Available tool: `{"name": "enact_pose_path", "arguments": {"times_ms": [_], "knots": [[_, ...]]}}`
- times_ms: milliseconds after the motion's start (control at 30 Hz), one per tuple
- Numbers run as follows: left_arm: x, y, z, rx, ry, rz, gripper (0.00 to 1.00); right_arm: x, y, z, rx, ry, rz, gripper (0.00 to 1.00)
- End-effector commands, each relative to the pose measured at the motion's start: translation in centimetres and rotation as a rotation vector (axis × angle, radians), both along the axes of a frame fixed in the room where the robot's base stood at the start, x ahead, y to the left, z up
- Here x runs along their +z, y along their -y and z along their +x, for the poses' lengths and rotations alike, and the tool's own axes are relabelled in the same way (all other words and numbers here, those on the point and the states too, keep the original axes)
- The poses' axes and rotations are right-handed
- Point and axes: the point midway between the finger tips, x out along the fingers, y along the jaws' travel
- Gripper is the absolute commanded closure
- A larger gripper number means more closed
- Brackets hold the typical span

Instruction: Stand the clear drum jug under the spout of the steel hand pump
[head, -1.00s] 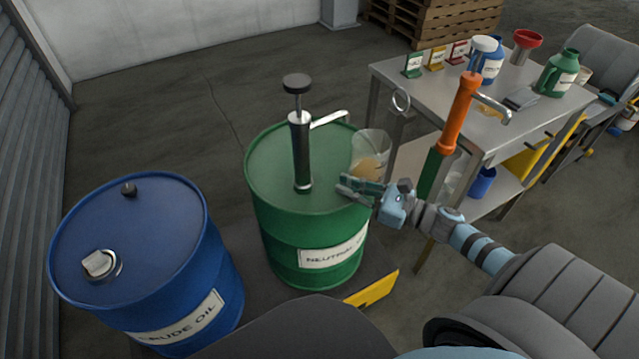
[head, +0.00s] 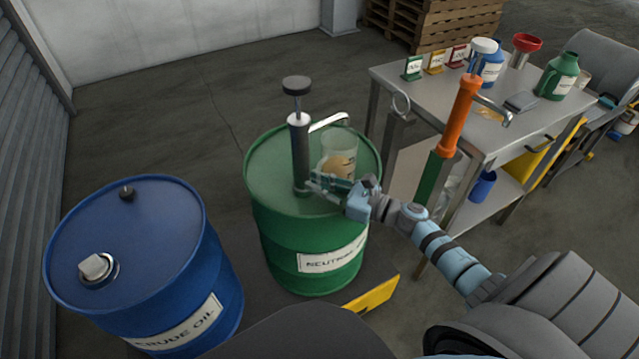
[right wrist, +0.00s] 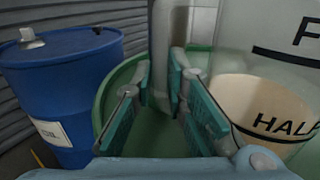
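The clear drum jug (head: 339,147), with tan contents low inside, stands upright on the green drum's lid, right of the steel hand pump (head: 301,155). The pump's spout (head: 330,121) reaches right above the jug's mouth; exact alignment is unclear. My right gripper (head: 318,186) is low in front of the jug, near the pump's foot. In the right wrist view its fingers (right wrist: 168,100) are apart; the pump column (right wrist: 160,45) shows beyond them and the jug (right wrist: 275,95) is close beside the right finger. Contact is unclear. My left gripper is out of view.
The green drum (head: 310,235) stands beside a blue drum (head: 150,260) at left. An orange-and-green hand pump (head: 455,125) rises at right, near my right arm. A steel table (head: 400,77) with bottles and a red funnel (head: 526,42) is behind it.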

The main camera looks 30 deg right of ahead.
Motion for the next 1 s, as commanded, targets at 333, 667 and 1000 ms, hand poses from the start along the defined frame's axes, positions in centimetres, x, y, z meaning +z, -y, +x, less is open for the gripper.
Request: {"name": "enact_pose_path", "arguments": {"times_ms": [333,667,1000], "knots": [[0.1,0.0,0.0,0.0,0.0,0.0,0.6,0.1,0.0,0.0,0.0,0.0,0.0,0.72],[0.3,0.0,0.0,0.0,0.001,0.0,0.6,0.1,2.2,-3.7,0.002,-0.005,-0.004,0.72],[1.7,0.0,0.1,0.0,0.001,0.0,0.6,0.4,5.8,-9.8,0.002,-0.003,-0.001,0.72]]}}
